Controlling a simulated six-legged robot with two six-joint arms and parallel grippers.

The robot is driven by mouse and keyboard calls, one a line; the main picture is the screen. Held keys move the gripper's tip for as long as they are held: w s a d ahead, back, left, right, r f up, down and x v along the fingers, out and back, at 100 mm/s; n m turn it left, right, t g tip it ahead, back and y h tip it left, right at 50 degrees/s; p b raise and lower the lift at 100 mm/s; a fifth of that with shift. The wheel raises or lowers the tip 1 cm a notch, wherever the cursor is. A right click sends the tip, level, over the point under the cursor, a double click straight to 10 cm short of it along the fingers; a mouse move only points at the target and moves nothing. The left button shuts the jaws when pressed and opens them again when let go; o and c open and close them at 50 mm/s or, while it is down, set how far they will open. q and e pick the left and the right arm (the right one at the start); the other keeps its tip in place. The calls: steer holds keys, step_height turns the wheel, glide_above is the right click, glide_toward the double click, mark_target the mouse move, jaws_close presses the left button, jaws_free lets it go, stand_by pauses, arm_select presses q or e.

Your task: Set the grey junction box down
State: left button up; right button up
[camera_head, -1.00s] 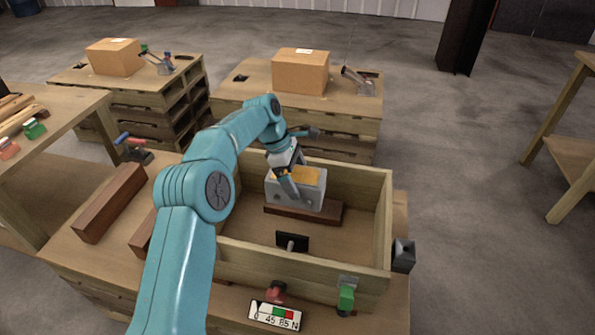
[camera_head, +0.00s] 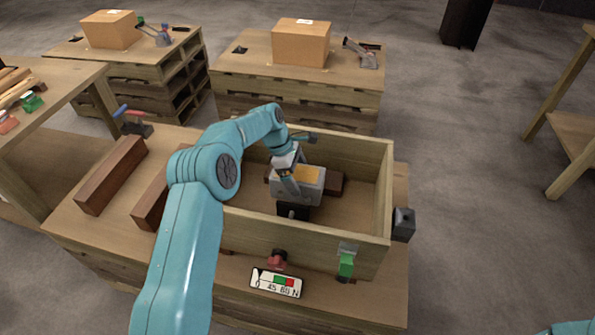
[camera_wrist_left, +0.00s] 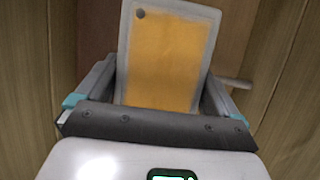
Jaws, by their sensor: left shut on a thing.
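The grey junction box (camera_head: 309,189) has an orange-yellow top face and is inside the open wooden crate (camera_head: 388,205). My left gripper (camera_head: 287,182) is shut on the box from above. In the left wrist view the orange face of the junction box (camera_wrist_left: 165,62) fills the space between the two fingers of the left gripper (camera_wrist_left: 160,95). A dark brown block (camera_head: 334,183) lies on the crate floor behind the box. A small black part (camera_head: 292,211) shows just in front of the box. The underside of the box is hidden, so I cannot tell whether it touches the floor.
Brown wooden blocks (camera_head: 112,176) lie on the table left of the crate. Cardboard boxes (camera_head: 301,43) stand on pallets behind. The crate's right floor is clear.

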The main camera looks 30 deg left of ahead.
arm_select(q)
steer(key=shift+w+r, duration=0.1)
steer(key=shift+f, duration=0.65)
steer(key=o, duration=1.7)
steer(key=shift+f, duration=0.1)
steer(key=shift+c, duration=0.2)
steer(key=shift+r, duration=0.3)
steer(key=p+v, duration=0.1)
steer(key=v, duration=1)
steer(key=shift+r, duration=0.25)
steer(key=shift+a+r, duration=0.3)
steer(key=shift+r, duration=0.25)
